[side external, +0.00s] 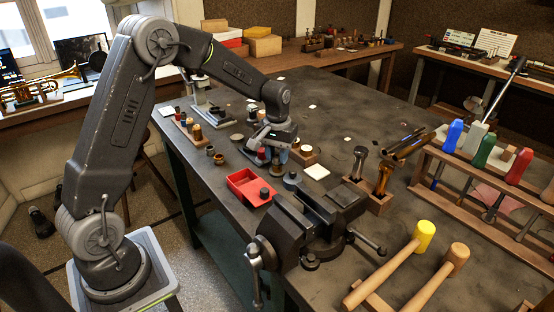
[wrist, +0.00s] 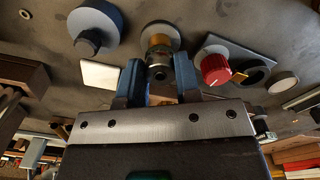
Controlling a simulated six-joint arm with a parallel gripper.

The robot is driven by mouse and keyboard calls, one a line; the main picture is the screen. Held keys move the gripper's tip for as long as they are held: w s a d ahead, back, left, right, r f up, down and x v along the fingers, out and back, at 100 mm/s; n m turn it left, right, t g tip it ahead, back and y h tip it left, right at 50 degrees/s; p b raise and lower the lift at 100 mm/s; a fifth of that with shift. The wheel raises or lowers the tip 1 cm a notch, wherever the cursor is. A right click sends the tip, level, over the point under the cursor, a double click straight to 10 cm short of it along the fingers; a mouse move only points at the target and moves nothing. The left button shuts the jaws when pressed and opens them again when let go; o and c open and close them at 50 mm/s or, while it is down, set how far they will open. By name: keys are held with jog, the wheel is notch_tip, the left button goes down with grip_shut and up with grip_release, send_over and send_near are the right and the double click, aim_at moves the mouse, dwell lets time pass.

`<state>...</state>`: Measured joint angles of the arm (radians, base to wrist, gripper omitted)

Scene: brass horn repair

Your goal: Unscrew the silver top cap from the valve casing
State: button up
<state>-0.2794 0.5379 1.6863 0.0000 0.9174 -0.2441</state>
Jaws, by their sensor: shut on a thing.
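My gripper (wrist: 158,75) shows in the wrist view with its two blue fingers on either side of a small grey metal cylinder. I take this for the silver top cap (wrist: 158,57). A brass-coloured band of the valve casing (wrist: 158,41) shows beyond it, above a round pale base. The fingers are shut on the cap, and the cap is partly hidden between them. In the side external view my gripper (side external: 272,148) is low over the dark bench, and the cap and casing cannot be made out there.
A red knob (wrist: 215,68) on a grey plate stands right of the casing in the wrist view, and a blue-grey disc (wrist: 96,24) with a dark knob stands left. In the side external view a red tray (side external: 250,188) and a dark vise (side external: 315,222) stand nearer the front.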

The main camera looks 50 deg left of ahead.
jog(key=o, duration=0.4)
jog(key=c, duration=0.4)
jog(key=n, duration=0.4)
jog(key=shift+n, duration=2)
jog(key=n, duration=0.3)
jog(key=shift+n, duration=0.5)
